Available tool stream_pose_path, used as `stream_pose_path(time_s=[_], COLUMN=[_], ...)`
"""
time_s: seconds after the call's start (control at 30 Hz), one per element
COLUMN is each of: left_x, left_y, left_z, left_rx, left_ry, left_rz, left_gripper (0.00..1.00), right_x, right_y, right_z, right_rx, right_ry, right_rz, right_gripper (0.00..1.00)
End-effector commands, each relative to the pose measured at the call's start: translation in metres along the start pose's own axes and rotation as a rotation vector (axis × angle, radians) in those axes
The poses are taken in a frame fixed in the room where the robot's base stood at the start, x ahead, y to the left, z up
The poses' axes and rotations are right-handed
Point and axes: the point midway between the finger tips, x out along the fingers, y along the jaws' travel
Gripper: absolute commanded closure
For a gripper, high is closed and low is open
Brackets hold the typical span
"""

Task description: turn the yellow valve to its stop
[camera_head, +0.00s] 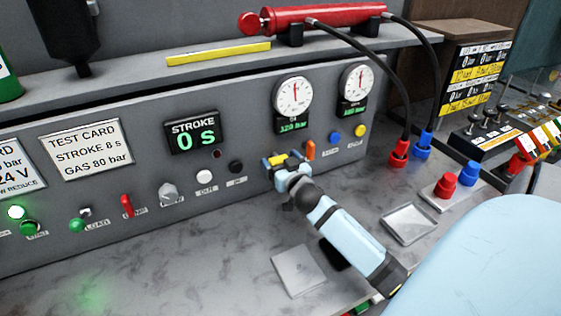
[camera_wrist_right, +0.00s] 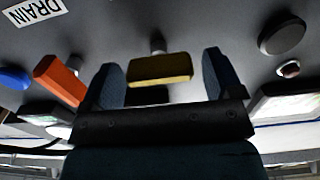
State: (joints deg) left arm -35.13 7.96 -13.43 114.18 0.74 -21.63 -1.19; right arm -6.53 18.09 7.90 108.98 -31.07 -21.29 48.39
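The yellow valve handle (camera_head: 274,159) is on the grey panel front, below the left round gauge. My right gripper (camera_head: 283,171) is at the valve and covers part of it in the head view. In the right wrist view the yellow handle (camera_wrist_right: 160,69) lies level, on a short stem, between the two fingers of my right gripper (camera_wrist_right: 164,76). The fingers stand apart, one on each side of the handle, with narrow gaps at its ends. I cannot tell whether the tips overlap it in depth. My left gripper is not in view.
An orange handle (camera_head: 310,150) sits close right of the valve, and a black knob (camera_head: 236,166) left of it. Two hoses run down to red and blue fittings (camera_head: 399,153). A flat grey plate (camera_head: 299,270) lies on the bench.

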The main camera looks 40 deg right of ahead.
Motion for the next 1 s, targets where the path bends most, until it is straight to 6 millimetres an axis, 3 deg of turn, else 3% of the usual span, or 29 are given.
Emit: stream_pose_path(time_s=[0.03,0.17,0.2,0.57,1.0], left_x=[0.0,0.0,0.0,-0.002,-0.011], left_y=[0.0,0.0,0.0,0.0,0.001], left_z=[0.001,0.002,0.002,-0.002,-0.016], left_rx=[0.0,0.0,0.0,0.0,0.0], left_ry=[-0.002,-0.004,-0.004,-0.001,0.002], left_rz=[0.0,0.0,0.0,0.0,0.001], left_gripper=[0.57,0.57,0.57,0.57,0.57], right_x=[0.0,0.0,0.0,0.0,0.0], right_y=[0.0,0.0,0.0,0.0,-0.001], right_z=[0.0,0.0,0.0,-0.001,-0.002], right_rx=[0.0,0.0,0.0,-0.053,-0.393], right_ry=[0.0,0.0,0.0,0.0,0.0], right_rz=[0.0,0.0,0.0,0.0,0.001], right_gripper=[0.27,0.57,0.6,0.6,0.6])
